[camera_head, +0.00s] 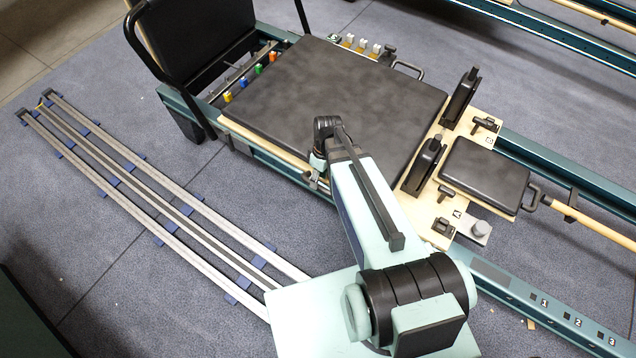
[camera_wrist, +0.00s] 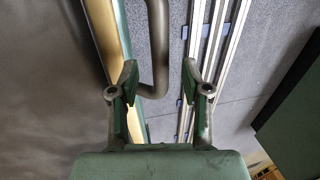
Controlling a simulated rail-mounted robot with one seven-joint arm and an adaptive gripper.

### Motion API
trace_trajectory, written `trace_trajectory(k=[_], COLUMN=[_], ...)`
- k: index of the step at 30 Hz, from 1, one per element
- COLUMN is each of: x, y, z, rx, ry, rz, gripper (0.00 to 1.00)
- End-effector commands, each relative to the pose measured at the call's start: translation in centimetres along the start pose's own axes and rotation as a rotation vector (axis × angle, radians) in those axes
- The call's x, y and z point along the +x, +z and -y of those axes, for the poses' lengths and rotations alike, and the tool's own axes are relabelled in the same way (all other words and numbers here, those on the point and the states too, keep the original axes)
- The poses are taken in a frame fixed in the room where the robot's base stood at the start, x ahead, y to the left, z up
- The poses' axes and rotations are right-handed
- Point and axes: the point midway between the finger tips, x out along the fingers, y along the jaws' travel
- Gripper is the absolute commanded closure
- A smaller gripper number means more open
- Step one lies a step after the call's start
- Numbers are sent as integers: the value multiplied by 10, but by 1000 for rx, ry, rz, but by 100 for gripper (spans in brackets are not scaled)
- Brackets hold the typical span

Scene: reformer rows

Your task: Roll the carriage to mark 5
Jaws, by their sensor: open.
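The carriage (camera_head: 345,100) is a dark padded platform on the teal rails of the reformer, with two black shoulder rests and a small headrest pad (camera_head: 485,175) at its right end. A curved grey metal handle (camera_wrist: 158,45) sticks out beside the carriage's near edge. In the wrist view my gripper (camera_wrist: 160,82) is open, and the bend of the handle shows between its fingers, nearer the left one; contact is not evident. In the head view my arm hides most of the gripper. Small numbered labels (camera_head: 566,317) run along the near rail at lower right; my arm may hide others.
A black footbar (camera_head: 130,30) stands at the upper left, with coloured spring ends (camera_head: 243,83) beside it. Long silver floor tracks (camera_head: 150,190) lie on the grey floor at left. A wooden pole (camera_head: 590,224) extends right from the headrest. Another reformer frame stands at the upper right.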

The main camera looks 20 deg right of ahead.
Motion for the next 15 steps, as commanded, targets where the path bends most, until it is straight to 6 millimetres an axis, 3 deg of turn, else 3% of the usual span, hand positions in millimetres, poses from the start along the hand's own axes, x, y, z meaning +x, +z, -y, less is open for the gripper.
trace_trajectory(k=[6, 15], x=[23, 29], y=[0, 0], z=[0, 0], rx=[0, 0], ry=[-1, 0], rz=[1, 0], gripper=[52, 52])
